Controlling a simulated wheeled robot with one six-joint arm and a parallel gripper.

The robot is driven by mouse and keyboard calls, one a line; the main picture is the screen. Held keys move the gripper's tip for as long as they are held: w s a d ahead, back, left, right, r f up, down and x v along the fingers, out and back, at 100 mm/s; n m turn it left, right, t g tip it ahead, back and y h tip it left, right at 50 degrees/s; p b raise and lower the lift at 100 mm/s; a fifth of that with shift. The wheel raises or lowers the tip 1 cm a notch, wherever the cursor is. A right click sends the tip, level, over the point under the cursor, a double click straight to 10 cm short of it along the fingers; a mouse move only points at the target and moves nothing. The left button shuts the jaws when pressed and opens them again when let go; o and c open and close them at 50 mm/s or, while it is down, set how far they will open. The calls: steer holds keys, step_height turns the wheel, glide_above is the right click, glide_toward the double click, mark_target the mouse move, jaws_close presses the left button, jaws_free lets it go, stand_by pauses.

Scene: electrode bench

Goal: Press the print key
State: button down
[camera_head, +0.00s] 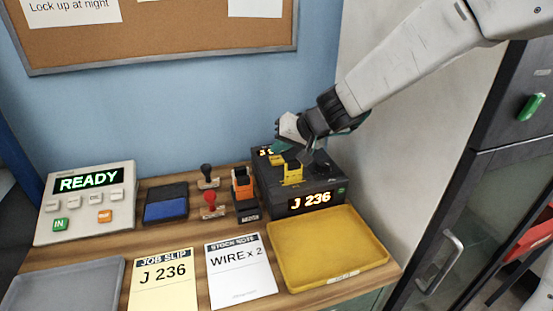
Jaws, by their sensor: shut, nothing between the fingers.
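A dark label machine (275,205) stands at the back right of the bench. Its front display (311,200) glows "J 236" in orange. A small green key (341,190) sits to the right of that display; its lettering is too small to read. A yellow part (292,174) stands up on the machine's top. My gripper (308,154) is shut and empty, above the top of the machine, behind and to the left of the green key. Its fingertips are small and dark here, so I cannot tell whether they touch anything.
A panel (125,222) at left reads "READY" and has several keys. An ink pad (166,205), two stamps (208,178) (213,206) and an orange-black stamper (243,186) stand between. A yellow tray (325,252), a job slip (163,280), a stock note (240,268) and a grey tray (65,287) lie in front.

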mark_target(281, 161)
steer(key=shift+r, duration=2.5)
steer(key=shift+s+d+r, duration=0.15)
steer(key=shift+s, duration=0.05)
steer(key=s+d+g+h, duration=0.1)
steer(key=s+d+h, duration=0.1)
steer(key=s+d, duration=0.6)
steer(key=s+d+m+g+h, duration=0.1)
steer(key=s+d+g+h, duration=0.1)
steer(key=s+d, duration=0.6)
steer(key=s+d+g+h, duration=0.1)
steer(key=s+d+h, duration=0.2)
steer(key=s+d, duration=0.5)
steer(key=s, duration=1)
steer(key=shift+r, duration=0.3)
